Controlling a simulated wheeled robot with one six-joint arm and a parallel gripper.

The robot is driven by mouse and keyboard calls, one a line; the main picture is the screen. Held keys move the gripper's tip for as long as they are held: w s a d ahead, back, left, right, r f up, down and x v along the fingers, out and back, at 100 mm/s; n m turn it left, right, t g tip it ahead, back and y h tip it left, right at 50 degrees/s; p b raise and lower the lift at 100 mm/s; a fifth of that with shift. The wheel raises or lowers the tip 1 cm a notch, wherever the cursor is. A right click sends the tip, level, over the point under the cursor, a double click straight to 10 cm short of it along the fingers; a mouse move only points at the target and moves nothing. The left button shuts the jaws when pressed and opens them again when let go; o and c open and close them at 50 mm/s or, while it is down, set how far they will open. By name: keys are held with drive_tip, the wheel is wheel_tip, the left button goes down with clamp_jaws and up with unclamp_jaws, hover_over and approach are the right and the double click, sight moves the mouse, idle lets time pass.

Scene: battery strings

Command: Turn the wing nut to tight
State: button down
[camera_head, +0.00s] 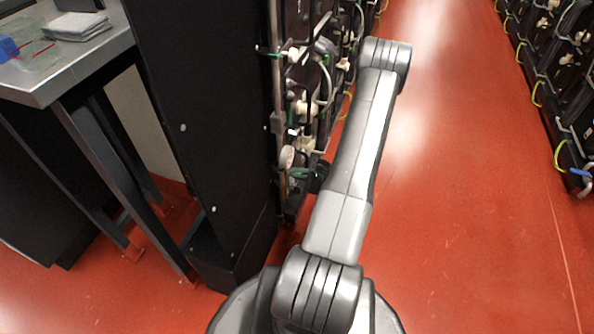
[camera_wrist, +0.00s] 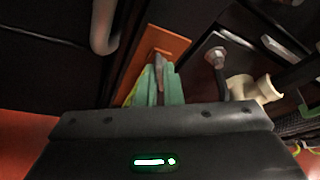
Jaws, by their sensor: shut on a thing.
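My gripper (camera_wrist: 157,88) shows in the wrist view with two green fingers pointing away from the camera. The fingers are shut on a small grey-brown piece, the wing nut (camera_wrist: 158,64), whose tip shows between and just beyond them. Most of the wing nut is hidden by the fingers, so its angle is hard to tell. An orange plate (camera_wrist: 172,43) lies directly behind it. In the head view my arm reaches up and bends back by the battery rack (camera_head: 305,85); I cannot make out the wing nut there.
To the right in the wrist view are a hex bolt (camera_wrist: 215,57) on a dark plate and a cream pipe fitting (camera_wrist: 255,89). A grey pipe (camera_wrist: 104,25) hangs at upper left. In the head view, a metal table (camera_head: 75,62) stands left; the red aisle (camera_head: 460,150) is clear.

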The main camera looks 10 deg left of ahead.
drive_tip(key=m+g+p, duration=0.2)
drive_tip(key=m+g, duration=0.1)
drive_tip(key=m, duration=0.1)
drive_tip(key=shift+w+r, duration=0.1)
drive_tip(key=shift+w, duration=0.05)
drive_tip(key=m+g, duration=0.1)
drive_tip(key=m, duration=0.1)
drive_tip(key=m+g+y+p, duration=0.1)
drive_tip(key=m, duration=0.1)
drive_tip(key=shift+w+g, duration=0.15)
drive_tip(key=shift+g, duration=0.15)
drive_tip(key=m, duration=0.1)
drive_tip(key=m+g+y, duration=0.1)
drive_tip(key=m, duration=0.1)
drive_tip(key=m+g+b, duration=0.1)
drive_tip(key=shift+w+d+f+m+y, duration=0.1)
drive_tip(key=shift+f+m+y, duration=0.2)
drive_tip(key=shift+m, duration=0.1)
drive_tip(key=m+g+y+b, duration=0.1)
drive_tip(key=m+y, duration=0.1)
drive_tip(key=m, duration=0.2)
drive_tip(key=shift+f+m, duration=0.1)
drive_tip(key=shift+m, duration=0.3)
drive_tip(key=c, duration=1.6)
unclamp_jaws()
